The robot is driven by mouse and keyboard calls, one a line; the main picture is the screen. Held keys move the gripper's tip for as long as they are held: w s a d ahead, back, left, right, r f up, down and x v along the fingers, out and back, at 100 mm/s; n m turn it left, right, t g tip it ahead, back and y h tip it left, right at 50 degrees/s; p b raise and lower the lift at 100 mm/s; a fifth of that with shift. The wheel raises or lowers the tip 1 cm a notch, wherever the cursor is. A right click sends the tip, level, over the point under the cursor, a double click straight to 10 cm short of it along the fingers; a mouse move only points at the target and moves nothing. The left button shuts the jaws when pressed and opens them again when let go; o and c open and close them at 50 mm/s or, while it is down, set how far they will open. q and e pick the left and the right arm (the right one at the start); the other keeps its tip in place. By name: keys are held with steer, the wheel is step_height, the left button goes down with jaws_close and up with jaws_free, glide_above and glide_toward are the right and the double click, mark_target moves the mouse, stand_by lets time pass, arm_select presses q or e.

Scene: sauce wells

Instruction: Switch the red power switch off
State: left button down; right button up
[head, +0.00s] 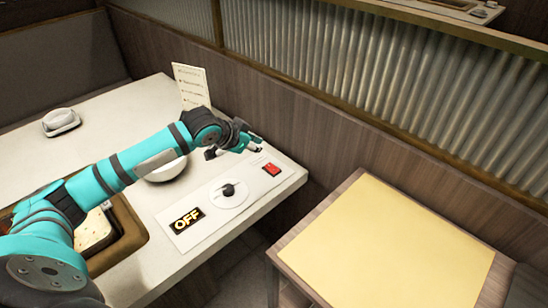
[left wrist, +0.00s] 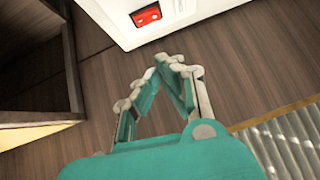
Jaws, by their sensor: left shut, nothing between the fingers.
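The red power switch (head: 271,169) is on the right part of a white control panel (head: 245,205) set in the white table's near right end. It also shows at the top of the left wrist view (left wrist: 146,15), beyond my fingertips. My left gripper (head: 257,140) is shut and empty, just behind and above the switch in the head view, and apart from it in the wrist view (left wrist: 178,64). Which side of the switch is pressed is too small to tell. My right gripper is not in view.
A white bowl (head: 166,170) is partly hidden under my arm. A menu card (head: 191,87) stands by the wall. A yellow-topped wooden table (head: 385,245) stands at right, across a gap.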

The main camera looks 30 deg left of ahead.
arm_select(q)
glide_above(271, 168)
steer(key=f, duration=0.6)
steer(key=shift+s+d+f, duration=0.15)
steer(key=shift+s+f, duration=0.05)
steer(key=shift+f, duration=0.1)
steer(key=f, duration=0.3)
steer(key=shift+w+f, duration=0.2)
steer(key=shift+f, duration=0.05)
steer(key=shift+a+f, duration=0.2)
steer(key=shift+f, duration=0.25)
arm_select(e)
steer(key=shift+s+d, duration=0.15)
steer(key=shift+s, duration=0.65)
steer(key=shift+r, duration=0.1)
